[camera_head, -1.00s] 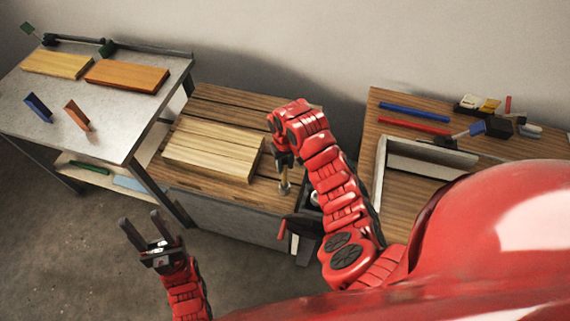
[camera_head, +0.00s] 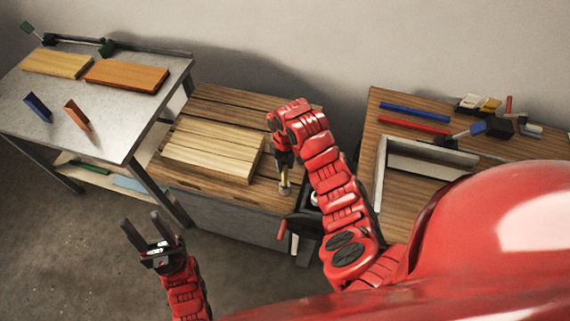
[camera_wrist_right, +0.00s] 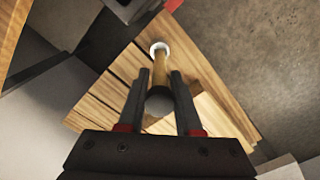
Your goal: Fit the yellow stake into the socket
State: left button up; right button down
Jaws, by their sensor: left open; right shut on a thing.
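The yellow stake (camera_head: 284,175) is upright in my right gripper (camera_head: 284,163), which is shut on it. In the right wrist view the stake (camera_wrist_right: 160,68) runs between the fingers (camera_wrist_right: 158,76) towards the pale round ring of the socket (camera_wrist_right: 159,46). The socket (camera_head: 285,189) stands on the slatted wooden bench. The stake's lower end meets the socket's opening; how deep it sits cannot be told. My left gripper (camera_head: 139,220) is open and empty over the floor, front left.
A pale plank block (camera_head: 212,149) lies on the wooden bench (camera_head: 215,101) left of the socket. A metal table (camera_head: 100,112) with boards stands at left. A right-hand table (camera_head: 376,103) holds a tray (camera_head: 380,172), coloured bars and tools. A dark box edge is right of the socket.

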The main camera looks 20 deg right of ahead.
aim_at(285, 171)
jog(key=shift+f+b, duration=1.7)
jog(key=shift+f, duration=0.7)
jog(key=c, duration=0.5)
grip_release()
jog(key=shift+r, duration=0.35)
notch_tip(285, 171, up, 15)
jog(key=p, duration=0.6)
jog(key=shift+r, duration=0.2)
jog(key=shift+r+p, duration=0.55)
jog(key=shift+r, duration=0.15)
jog(key=shift+f, duration=0.1)
